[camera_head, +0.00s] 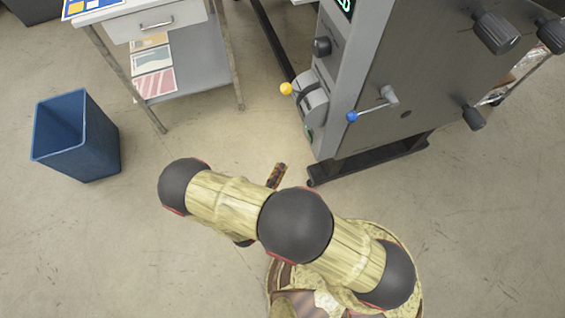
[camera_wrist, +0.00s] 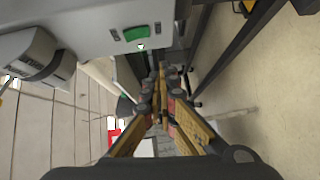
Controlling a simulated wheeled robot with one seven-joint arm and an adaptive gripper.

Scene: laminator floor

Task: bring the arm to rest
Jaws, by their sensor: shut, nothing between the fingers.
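My gripper (camera_wrist: 163,75) is in the wrist view, with its two long wooden-looking fingers converging to shut tips and nothing held. In the head view my arm reaches across the lower middle, and the end of my gripper (camera_head: 277,175) shows just beyond it, over bare floor. The gripper is apart from the grey machine (camera_head: 385,75) at the upper right. Most of the gripper is hidden by my arm in the head view.
The machine carries a yellow-knobbed lever (camera_head: 286,88) and a blue-knobbed lever (camera_head: 352,117), with dark knobs on its right side. A metal cart (camera_head: 188,72) with sheets stands at the upper left. A blue bin (camera_head: 95,150) stands left. The floor at lower left is clear.

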